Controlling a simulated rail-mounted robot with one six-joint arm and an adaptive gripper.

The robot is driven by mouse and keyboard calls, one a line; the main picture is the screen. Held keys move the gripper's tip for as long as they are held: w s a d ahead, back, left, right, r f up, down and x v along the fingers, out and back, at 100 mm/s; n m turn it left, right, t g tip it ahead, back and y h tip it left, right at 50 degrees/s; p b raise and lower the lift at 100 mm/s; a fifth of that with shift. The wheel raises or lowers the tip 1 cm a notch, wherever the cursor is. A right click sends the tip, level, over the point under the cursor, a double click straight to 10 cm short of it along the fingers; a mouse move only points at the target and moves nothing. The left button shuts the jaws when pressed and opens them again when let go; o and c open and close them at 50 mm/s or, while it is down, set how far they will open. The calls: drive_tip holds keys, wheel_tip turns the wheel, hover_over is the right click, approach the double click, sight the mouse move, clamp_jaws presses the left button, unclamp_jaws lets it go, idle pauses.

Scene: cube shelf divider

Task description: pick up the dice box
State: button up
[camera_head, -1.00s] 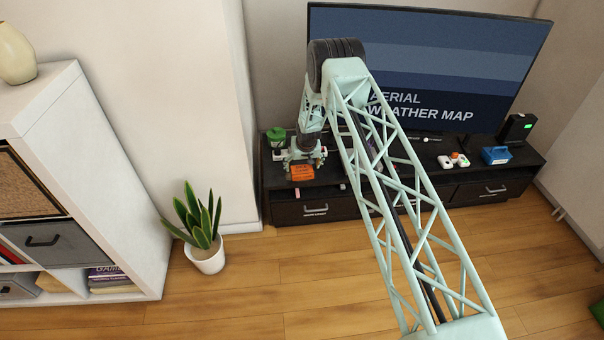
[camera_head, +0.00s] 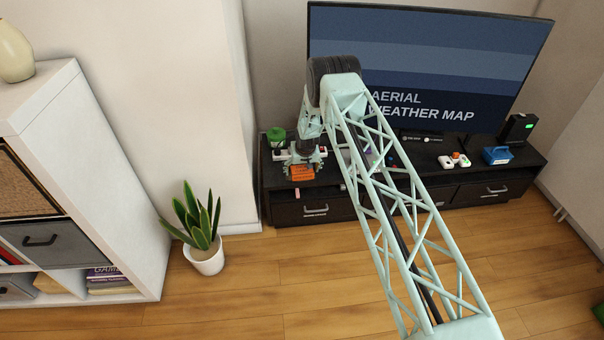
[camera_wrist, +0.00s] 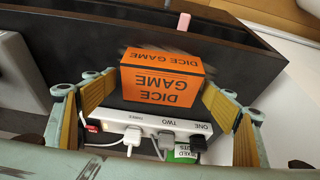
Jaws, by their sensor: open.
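The dice box (camera_wrist: 160,82) is an orange box with "DICE GAME" in dark letters. It shows upside down in the middle of the wrist view, and in the head view it is the small orange block (camera_head: 302,172) at the left end of the black TV stand (camera_head: 320,210). My gripper (camera_wrist: 155,95) is open, with one finger pad on each side of the box. In the head view my gripper (camera_head: 302,163) is just above and behind the box. I cannot tell whether the fingers touch it.
A white power strip (camera_wrist: 165,125) with plugs lies beside the box. A green-lidded jar (camera_head: 276,136) stands behind to the left. A pink item (camera_head: 297,191) lies near the stand's front edge. A TV (camera_head: 430,60) stands behind; a blue container (camera_head: 497,155) is far right.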

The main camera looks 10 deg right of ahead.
sight(302, 169)
drive_tip(key=c, duration=1)
drive_tip(key=shift+r, duration=0.15)
wheel_tip(302, 169, up, 10)
drive_tip(key=shift+f+p, duration=0.25)
drive_tip(key=shift+p, duration=0.8)
drive_tip(key=shift+r, duration=0.1)
